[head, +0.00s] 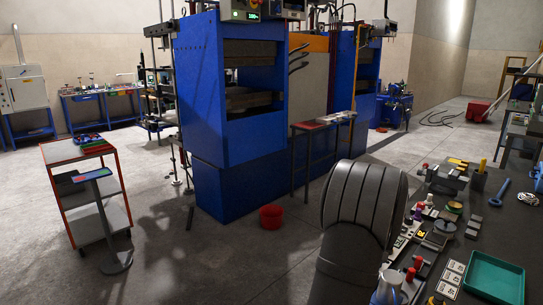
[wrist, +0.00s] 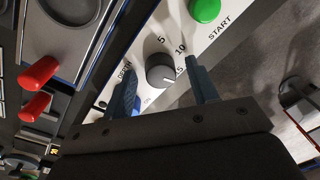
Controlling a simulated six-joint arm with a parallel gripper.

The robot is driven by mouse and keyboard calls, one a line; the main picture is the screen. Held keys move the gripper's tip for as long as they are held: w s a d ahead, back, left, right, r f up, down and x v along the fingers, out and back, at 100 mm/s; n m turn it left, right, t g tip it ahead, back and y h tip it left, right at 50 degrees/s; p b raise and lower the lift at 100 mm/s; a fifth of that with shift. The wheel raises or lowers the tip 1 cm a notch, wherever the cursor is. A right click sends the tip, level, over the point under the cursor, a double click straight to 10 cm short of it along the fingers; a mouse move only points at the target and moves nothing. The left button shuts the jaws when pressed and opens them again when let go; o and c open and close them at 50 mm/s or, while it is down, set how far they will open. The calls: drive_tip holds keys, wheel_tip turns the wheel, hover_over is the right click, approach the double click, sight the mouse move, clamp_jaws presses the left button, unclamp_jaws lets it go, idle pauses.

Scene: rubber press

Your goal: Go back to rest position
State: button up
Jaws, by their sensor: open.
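My gripper (wrist: 160,72) shows in the wrist view with its two blue fingers apart. A dark round knob (wrist: 158,75) on a white panel (wrist: 228,38) appears between the fingertips, its white pointer line toward the lower right. I cannot tell whether either finger touches it. Printed numbers, 5 and 10 among them, ring the knob. A green button (wrist: 205,9) marked START sits beyond it at the top. No held object is visible. In the head view my arm's large grey link fills the lower middle, and my gripper cannot be made out there.
Red-capped parts (wrist: 39,73) lie left of the panel in the wrist view. In the head view, a cluttered bench (head: 488,229) with a green tray (head: 497,279) is at right. A blue press (head: 226,157), red bucket (head: 271,216) and red-framed cart (head: 66,151) stand on the floor.

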drive_tip(key=n, duration=0.4)
idle(0.3)
drive_tip(key=o, duration=1)
drive_tip(key=shift+o, duration=0.2)
drive_tip(key=s+d+r+m+t+h, duration=0.1)
drive_tip(key=d+r+m+t+h, duration=0.1)
drive_tip(key=d+r+m, duration=0.65)
drive_tip(key=s+d+r+m+t+h, duration=0.15)
drive_tip(key=d+r+m, duration=0.4)
drive_tip(key=r, duration=0.65)
drive_tip(key=x, duration=0.9)
drive_tip(key=shift+f+m, duration=0.3)
drive_tip(key=shift+f, duration=0.15)
